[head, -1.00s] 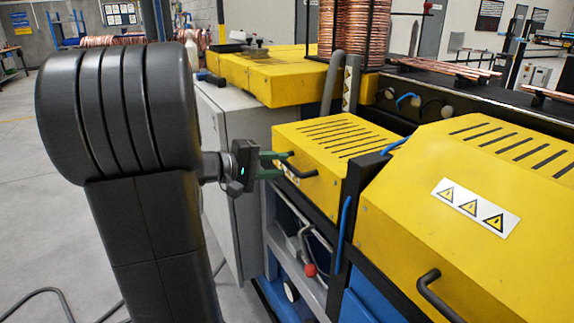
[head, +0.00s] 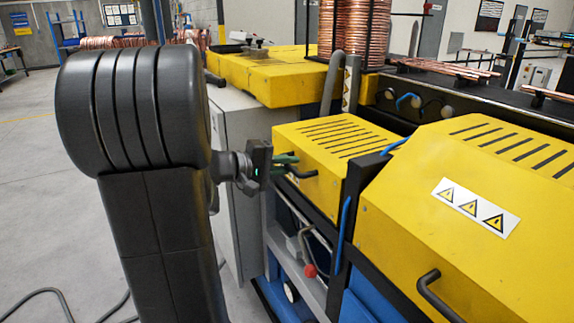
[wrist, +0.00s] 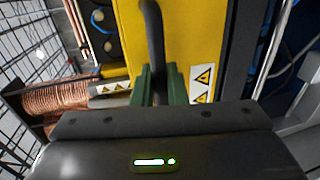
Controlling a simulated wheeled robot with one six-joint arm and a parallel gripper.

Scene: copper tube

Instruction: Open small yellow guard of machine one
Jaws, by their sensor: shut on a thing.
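The small yellow guard (head: 335,150) with a slotted top sits in the middle of the head view, down on the machine. Its black handle (head: 302,173) sticks out of the front face; it also shows in the wrist view as a dark bar (wrist: 152,40). My gripper (head: 286,165) is at this handle, its green fingers on either side of it. In the wrist view my gripper (wrist: 160,85) is shut on the handle. The fingers partly hide the handle.
A larger yellow guard (head: 470,210) with warning labels and its own black handle (head: 436,297) stands to the right. A grey cabinet (head: 236,190) stands close behind my arm. A red-knobbed lever (head: 310,270) sits below the small guard. Open floor lies at left.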

